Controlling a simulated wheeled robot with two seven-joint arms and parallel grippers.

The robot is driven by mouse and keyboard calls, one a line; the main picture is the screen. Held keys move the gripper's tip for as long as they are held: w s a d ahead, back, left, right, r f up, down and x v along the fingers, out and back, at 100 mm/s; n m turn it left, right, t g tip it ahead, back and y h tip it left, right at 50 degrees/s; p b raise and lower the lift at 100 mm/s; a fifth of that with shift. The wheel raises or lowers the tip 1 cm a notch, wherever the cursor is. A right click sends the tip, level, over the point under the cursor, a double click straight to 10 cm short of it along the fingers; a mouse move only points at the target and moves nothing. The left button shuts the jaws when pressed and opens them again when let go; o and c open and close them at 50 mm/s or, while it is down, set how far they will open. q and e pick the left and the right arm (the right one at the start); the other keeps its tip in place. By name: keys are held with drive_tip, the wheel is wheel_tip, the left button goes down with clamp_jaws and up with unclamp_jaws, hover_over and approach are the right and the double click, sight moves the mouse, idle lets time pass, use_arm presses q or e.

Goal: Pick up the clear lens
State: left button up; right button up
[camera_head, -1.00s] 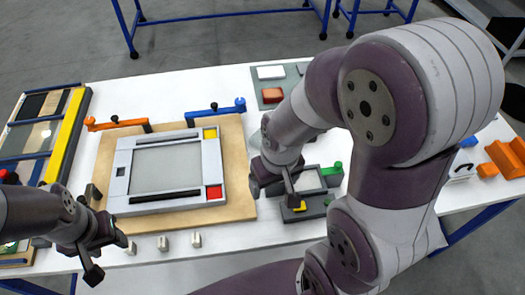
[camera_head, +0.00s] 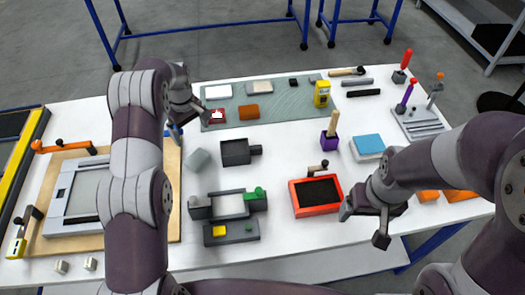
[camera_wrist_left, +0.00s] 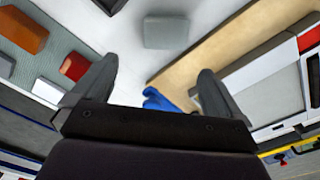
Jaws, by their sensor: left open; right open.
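A pale grey rounded square piece (camera_head: 198,159), which looks like the clear lens, lies on the white table between the wooden board and a dark grey vise. It also shows at the top middle of the left wrist view (camera_wrist_left: 167,32). My left gripper (camera_head: 190,121) is open and empty, above the table on the far side of this piece. In the left wrist view its two fingers (camera_wrist_left: 155,80) are spread, with the piece beyond the tips. My right gripper (camera_head: 363,224) is open and empty, at the right of the red-framed tray.
The wooden board (camera_head: 172,215) carries a grey frame, with a blue clamp (camera_wrist_left: 160,100) near my left fingers. A grey-green mat (camera_head: 285,107) with red, orange and white blocks lies at the back. The dark vise (camera_head: 236,152) stands right of the piece.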

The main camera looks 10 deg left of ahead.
use_arm(q)
drive_tip(key=d+r+n, duration=0.1)
drive_tip(key=d, duration=0.1)
drive_tip(key=b, duration=0.5)
hover_over(198, 158)
drive_tip(key=a, duration=0.2)
drive_tip(key=shift+n, duration=0.3)
drive_tip(key=f, duration=0.6)
drive_tip(key=shift+w+d, duration=0.2)
drive_tip(key=shift+d, duration=0.05)
drive_tip(key=d+f+p, duration=0.2)
drive_tip(key=f+p, duration=0.1)
drive_tip(key=shift+g, duration=0.3)
drive_tip(key=f, duration=0.1)
drive_tip(key=f+p, duration=0.1)
drive_tip(key=f, duration=0.1)
drive_tip(key=shift+s+a, duration=0.25)
drive_tip(key=shift+s, duration=0.05)
drive_tip(key=shift+a+f, duration=0.1)
drive_tip(key=shift+f, duration=0.25)
drive_tip(key=shift+w+f, duration=0.1)
drive_tip(key=shift+d, duration=0.25)
drive_tip(key=c, duration=1)
drive_tip(key=shift+o, duration=0.2)
drive_tip(key=shift+a, duration=0.15)
use_arm(e)
drive_tip(key=shift+s+a+f, duration=0.2)
drive_tip(key=shift+s+a, duration=0.2)
drive_tip(key=shift+a, duration=0.05)
